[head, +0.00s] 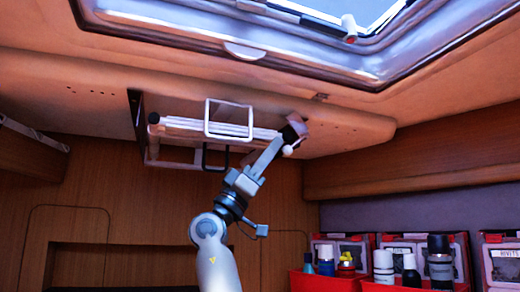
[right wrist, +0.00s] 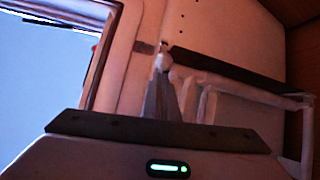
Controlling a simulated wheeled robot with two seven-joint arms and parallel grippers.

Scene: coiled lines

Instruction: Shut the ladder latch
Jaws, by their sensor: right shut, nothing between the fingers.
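A folded white ladder (head: 205,128) lies under the ceiling in the head view, with a dark bracket (head: 137,115) at its left end. A white rectangular loop (head: 228,119) and a dark loop (head: 205,157) show at its middle. My right gripper (head: 281,142) is raised to the ladder's right end, beside a small white rounded knob (head: 287,151). In the right wrist view my fingers (right wrist: 163,78) are shut and empty, their tips at a pale rounded end (right wrist: 163,60). The ladder rails (right wrist: 240,88) run off to the right. I cannot tell which part is the latch, or whether the tips touch it.
A framed hatch window (head: 245,50) is overhead. Red bins (head: 320,282) with bottles and boxes stand at the lower right. A wooden beam (head: 400,165) runs along the right. The space below the ladder at left is free.

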